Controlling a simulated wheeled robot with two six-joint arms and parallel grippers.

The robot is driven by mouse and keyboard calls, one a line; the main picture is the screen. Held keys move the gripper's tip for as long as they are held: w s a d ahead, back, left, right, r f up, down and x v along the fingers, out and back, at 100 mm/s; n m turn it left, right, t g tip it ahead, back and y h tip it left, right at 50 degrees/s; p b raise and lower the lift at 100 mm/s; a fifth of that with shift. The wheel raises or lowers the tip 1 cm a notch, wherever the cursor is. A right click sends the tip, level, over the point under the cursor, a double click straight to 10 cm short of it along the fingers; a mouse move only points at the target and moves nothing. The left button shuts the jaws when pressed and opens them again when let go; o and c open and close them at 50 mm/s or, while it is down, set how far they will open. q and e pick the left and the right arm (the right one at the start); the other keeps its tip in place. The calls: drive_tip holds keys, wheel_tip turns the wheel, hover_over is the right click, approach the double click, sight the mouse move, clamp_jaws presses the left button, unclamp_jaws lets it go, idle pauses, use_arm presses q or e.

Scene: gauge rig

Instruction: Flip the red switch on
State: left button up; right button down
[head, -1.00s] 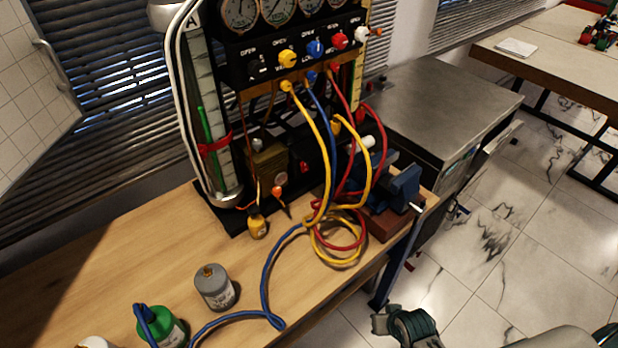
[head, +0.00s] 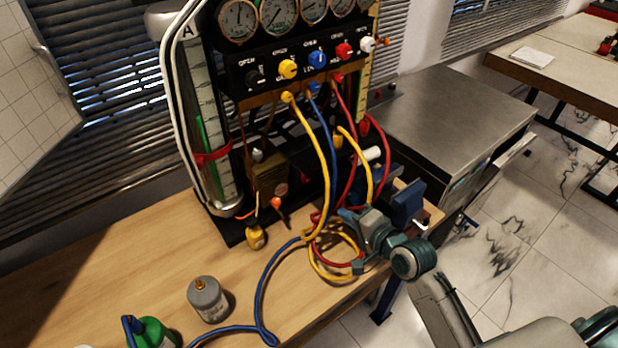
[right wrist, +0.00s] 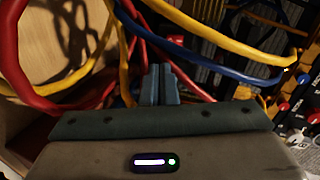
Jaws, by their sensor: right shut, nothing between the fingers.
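My right gripper (head: 346,214) reaches in from the lower right among the hoses in front of the gauge rig. Its fingers (right wrist: 160,74) are together with nothing between them in the right wrist view. A small red patch, which looks like the red switch (right wrist: 176,46), shows just beyond and slightly right of the fingertips, apart from them in the picture. I cannot tell the switch's position. In the head view the rig's dark lower box is shadowed and partly covered by hoses, and I cannot make the switch out clearly. My left gripper is not in view.
Yellow, red and blue hoses (head: 262,293) loop around my right gripper. A blue vise (head: 408,201) stands to its right at the bench edge. A grey canister (head: 208,299) and a green bottle (head: 150,333) stand at front left.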

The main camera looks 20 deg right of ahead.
drive_tip(key=w+r, duration=0.1)
drive_tip(key=r+m+t, duration=0.1)
drive_tip(key=shift+w+r+m, duration=0.3)
drive_tip(key=shift+w+r, duration=0.05)
drive_tip(key=p+x, duration=0.3)
drive_tip(key=x, duration=1.1)
drive_tip(key=shift+a, duration=0.2)
drive_tip(key=shift+r, duration=0.1)
